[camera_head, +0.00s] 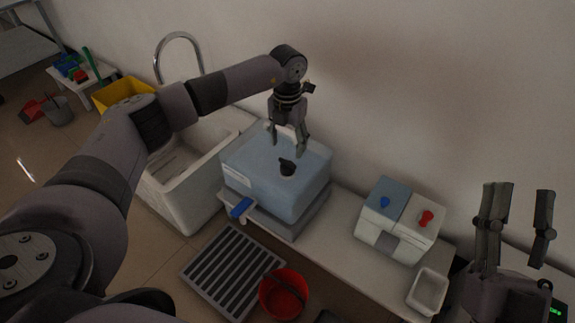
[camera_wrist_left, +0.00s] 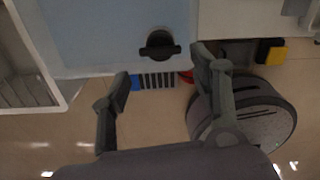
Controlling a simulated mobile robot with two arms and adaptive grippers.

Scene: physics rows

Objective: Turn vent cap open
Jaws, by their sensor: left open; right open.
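The vent cap (camera_head: 287,166) is a small black knob with a grip bar on top of a light blue container (camera_head: 250,165). In the left wrist view the cap (camera_wrist_left: 160,45) shows with its bar roughly level, beyond the fingertips. My left gripper (camera_head: 289,146) is open and empty, pointing down above the container, just behind the cap and apart from it. Its two fingers also show in the left wrist view (camera_wrist_left: 160,84). My right gripper (camera_head: 520,190) is open and empty at the far right, fingers up, away from the container.
The container stands on a grey base with a blue tap handle (camera_head: 241,208). A white sink (camera_head: 180,208) is to its left. A dispenser with blue and red knobs (camera_head: 400,222) and a small white tray (camera_head: 428,290) stand right. A red bucket (camera_head: 284,293) and slatted grate (camera_head: 232,270) are in front.

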